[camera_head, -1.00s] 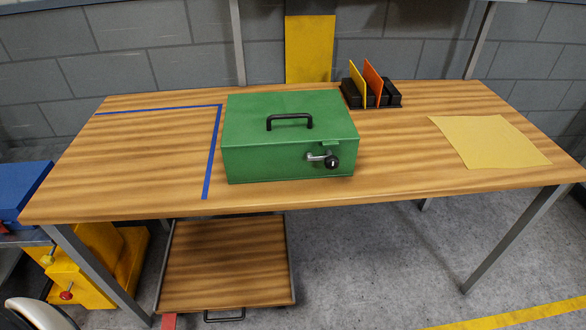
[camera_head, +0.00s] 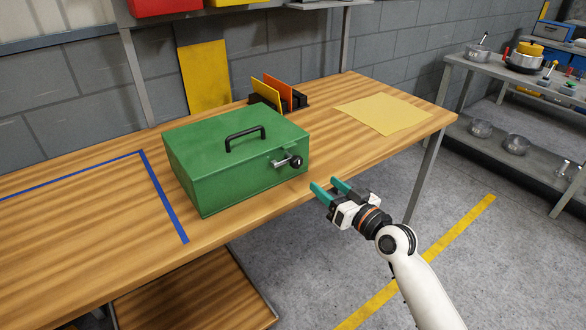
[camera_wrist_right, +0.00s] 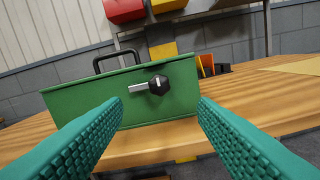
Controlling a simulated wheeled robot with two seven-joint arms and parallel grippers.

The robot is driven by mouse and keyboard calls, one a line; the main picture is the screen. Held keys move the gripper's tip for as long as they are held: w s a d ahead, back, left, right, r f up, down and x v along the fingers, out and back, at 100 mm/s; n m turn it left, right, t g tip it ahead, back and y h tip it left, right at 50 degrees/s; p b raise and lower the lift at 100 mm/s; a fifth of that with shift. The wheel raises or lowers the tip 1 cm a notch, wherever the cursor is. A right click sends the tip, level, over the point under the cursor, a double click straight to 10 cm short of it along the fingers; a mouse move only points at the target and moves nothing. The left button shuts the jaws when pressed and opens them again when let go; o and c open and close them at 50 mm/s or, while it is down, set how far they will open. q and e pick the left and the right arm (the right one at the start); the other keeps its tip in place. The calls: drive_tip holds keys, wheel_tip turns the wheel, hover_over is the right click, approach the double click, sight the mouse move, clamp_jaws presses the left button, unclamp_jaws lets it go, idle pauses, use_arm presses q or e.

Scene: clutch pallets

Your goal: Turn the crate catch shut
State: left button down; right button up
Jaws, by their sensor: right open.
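A green crate (camera_head: 235,165) with a black handle on its lid stands on the wooden table. Its catch (camera_head: 290,161), a silver lever with a black knob, is on the front face near the right end. In the right wrist view the catch (camera_wrist_right: 152,86) lies between my finger lines, with the lever pointing left and roughly level. My right gripper (camera_head: 328,187) is open and empty, with teal fingers, in front of the table edge and to the right of and below the catch, apart from it. My left gripper is not in view.
A black rack (camera_head: 278,94) with yellow and orange plates stands behind the crate. A yellow sheet (camera_head: 383,114) lies on the table's right part. Blue tape (camera_head: 162,190) marks the left part. A metal shelf with pots (camera_head: 525,60) stands at the right.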

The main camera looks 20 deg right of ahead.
sight(299, 164)
drive_tip(key=x, duration=1)
drive_tip(key=shift+a, duration=0.1)
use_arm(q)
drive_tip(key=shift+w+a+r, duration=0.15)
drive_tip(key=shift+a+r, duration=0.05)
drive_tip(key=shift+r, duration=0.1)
use_arm(e)
drive_tip(key=shift+f, duration=0.1)
drive_tip(key=c, duration=1)
use_arm(q)
drive_tip(key=shift+p, duration=0.3)
